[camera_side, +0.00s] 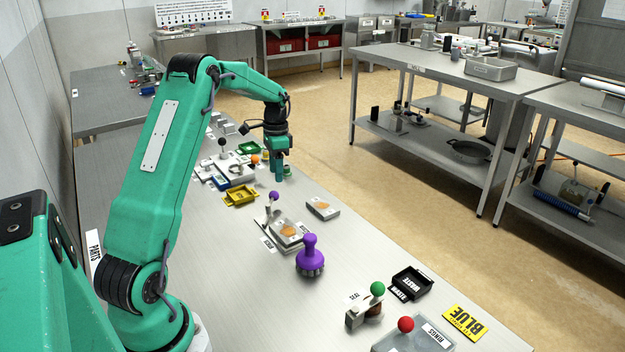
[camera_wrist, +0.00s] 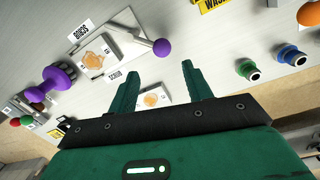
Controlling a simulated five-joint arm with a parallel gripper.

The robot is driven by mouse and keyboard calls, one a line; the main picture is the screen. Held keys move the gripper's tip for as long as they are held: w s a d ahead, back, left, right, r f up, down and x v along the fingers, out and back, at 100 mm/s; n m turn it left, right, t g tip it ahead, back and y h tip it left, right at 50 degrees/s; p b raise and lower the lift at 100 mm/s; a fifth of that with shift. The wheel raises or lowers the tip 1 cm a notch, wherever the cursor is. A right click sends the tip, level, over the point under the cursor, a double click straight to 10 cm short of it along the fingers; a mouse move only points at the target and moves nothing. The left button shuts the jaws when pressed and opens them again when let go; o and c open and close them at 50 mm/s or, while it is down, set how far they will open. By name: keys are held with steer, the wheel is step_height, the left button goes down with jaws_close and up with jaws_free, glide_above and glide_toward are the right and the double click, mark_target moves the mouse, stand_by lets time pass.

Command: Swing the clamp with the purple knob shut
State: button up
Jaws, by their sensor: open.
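The clamp's purple knob (camera_side: 273,196) tops a thin lever that rises beside a grey block with a round tan disc (camera_side: 287,229). In the wrist view the purple knob (camera_wrist: 161,47) sits at the lever's right end, just beyond my fingertips, and the block (camera_wrist: 101,56) lies to its left. The lever stands raised, with its knob away from the disc. My gripper (camera_side: 278,172) points down over the table, behind the knob in the side view and apart from it. In the wrist view my gripper (camera_wrist: 157,80) has spread, empty fingers.
A purple-handled brush (camera_side: 310,255) stands close in front of the clamp. A flat plate with a disc (camera_side: 322,208) lies right of it. A yellow tray (camera_side: 241,196) and several small parts sit behind. A green knob (camera_side: 377,288) and black tray (camera_side: 411,282) are nearer.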

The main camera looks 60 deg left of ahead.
mark_target(273, 193)
steer(key=n, duration=0.2)
steer(key=s+n+t+y, duration=0.1)
steer(key=n, duration=0.1)
steer(key=shift+d+f, duration=0.15)
steer(key=n, duration=0.1)
steer(key=n+t, duration=0.1)
steer(key=shift+s+d+f+n+y, duration=0.1)
steer(key=shift+s+n+y, duration=0.2)
steer(key=shift+s+n, duration=0.1)
steer(key=n, duration=0.1)
steer(key=s+n+t, duration=0.1)
steer(key=n+y, duration=0.1)
steer(key=n, duration=0.1)
steer(key=shift+s+d, duration=0.25)
steer(key=shift+d, duration=0.1)
steer(key=n, duration=0.1)
steer(key=s+n+t, duration=0.1)
steer(key=n+y, duration=0.1)
steer(key=n, duration=0.1)
steer(key=shift+s+d+t, duration=0.25)
steer(key=shift+d+t, duration=0.15)
steer(key=shift+w+f, duration=0.1)
steer(key=shift+x, duration=3.7)
steer(key=shift+w+d, duration=0.1)
